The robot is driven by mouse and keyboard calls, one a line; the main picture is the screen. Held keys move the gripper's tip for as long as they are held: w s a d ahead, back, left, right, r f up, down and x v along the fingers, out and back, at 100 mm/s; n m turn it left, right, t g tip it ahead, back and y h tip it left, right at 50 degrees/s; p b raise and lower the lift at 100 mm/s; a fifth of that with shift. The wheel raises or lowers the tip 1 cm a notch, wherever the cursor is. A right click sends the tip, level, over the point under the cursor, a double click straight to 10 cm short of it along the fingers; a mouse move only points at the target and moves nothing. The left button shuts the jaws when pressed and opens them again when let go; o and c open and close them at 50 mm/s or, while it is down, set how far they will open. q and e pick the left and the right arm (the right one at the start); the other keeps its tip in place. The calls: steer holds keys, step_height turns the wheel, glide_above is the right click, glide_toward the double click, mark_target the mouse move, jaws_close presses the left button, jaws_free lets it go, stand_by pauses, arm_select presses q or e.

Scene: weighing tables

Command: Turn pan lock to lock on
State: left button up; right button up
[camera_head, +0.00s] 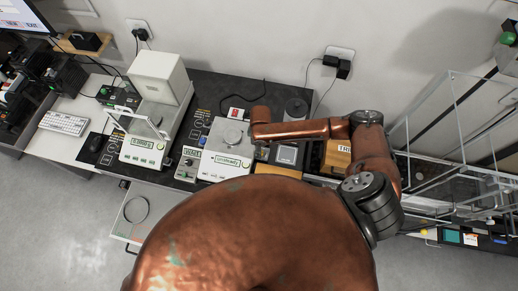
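My copper arm fills the lower middle and bends at the right. Its far end is beside the middle balance's right edge. No gripper fingers show.
Clear-walled cases (450,125) stand at the right. My arm hides much of the table's front edge.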

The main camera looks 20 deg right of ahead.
step_height(320, 180, down, 3)
steer(key=shift+w+r, duration=0.1)
steer(key=shift+r, duration=0.1)
steer(key=shift+f, duration=0.6)
arm_select(q)
steer(key=shift+w+r, duration=0.25)
steer(key=shift+w, duration=0.65)
arm_select(e)
steer(key=shift+c, duration=0.6)
